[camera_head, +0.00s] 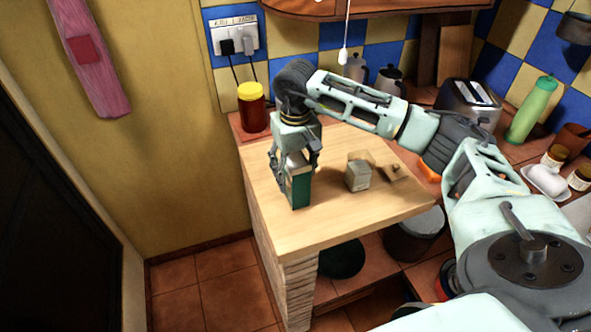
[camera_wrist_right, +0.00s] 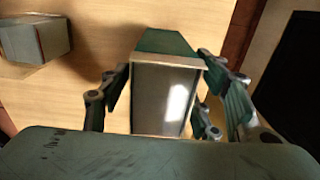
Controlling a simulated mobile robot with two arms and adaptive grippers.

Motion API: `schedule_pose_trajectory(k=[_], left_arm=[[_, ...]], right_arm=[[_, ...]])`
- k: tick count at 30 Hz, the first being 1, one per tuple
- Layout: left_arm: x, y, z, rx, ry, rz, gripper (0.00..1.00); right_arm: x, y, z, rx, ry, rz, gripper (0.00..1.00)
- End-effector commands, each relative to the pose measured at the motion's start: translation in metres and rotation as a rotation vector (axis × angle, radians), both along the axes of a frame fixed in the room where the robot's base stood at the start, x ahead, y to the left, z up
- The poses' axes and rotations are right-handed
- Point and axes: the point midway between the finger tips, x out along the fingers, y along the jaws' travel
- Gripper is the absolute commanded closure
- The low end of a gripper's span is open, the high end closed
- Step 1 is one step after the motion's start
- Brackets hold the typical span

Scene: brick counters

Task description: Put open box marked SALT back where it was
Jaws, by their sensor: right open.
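A tall dark green box (camera_head: 299,188) stands upright near the left edge of the wooden counter top. My right gripper (camera_head: 297,170) is above it, pointing down, with its fingers on either side of the box. In the right wrist view the green box (camera_wrist_right: 166,90) shows its pale grey end between the open fingers, with a gap visible at the left finger. A smaller grey-green box (camera_head: 358,175), with what look like open flaps, stands to the right. It also shows in the wrist view (camera_wrist_right: 32,40). I cannot read SALT on either box. My left gripper is not in view.
A red jar with a yellow lid (camera_head: 252,108) stands behind, near the wall. A toaster (camera_head: 468,103), a green bottle (camera_head: 530,110) and small jars are at the right. The counter top (camera_head: 350,222) is clear in front of the boxes.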

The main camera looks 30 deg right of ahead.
Motion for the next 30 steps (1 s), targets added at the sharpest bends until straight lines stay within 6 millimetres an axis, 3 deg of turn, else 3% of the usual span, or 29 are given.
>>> schedule_pose_trajectory(k=[5,18,23,30], left_arm=[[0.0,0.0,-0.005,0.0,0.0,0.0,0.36],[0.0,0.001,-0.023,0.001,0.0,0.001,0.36],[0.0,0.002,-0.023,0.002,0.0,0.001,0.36],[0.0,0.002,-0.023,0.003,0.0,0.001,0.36]], right_arm=[[0.002,0.0,0.019,0.001,-0.005,0.0,0.43],[0.001,0.0,0.108,0.001,-0.003,0.0,0.43],[0.001,0.0,0.12,0.001,-0.002,0.0,0.43],[0.0,0.0,0.122,0.0,0.0,0.0,0.43]])
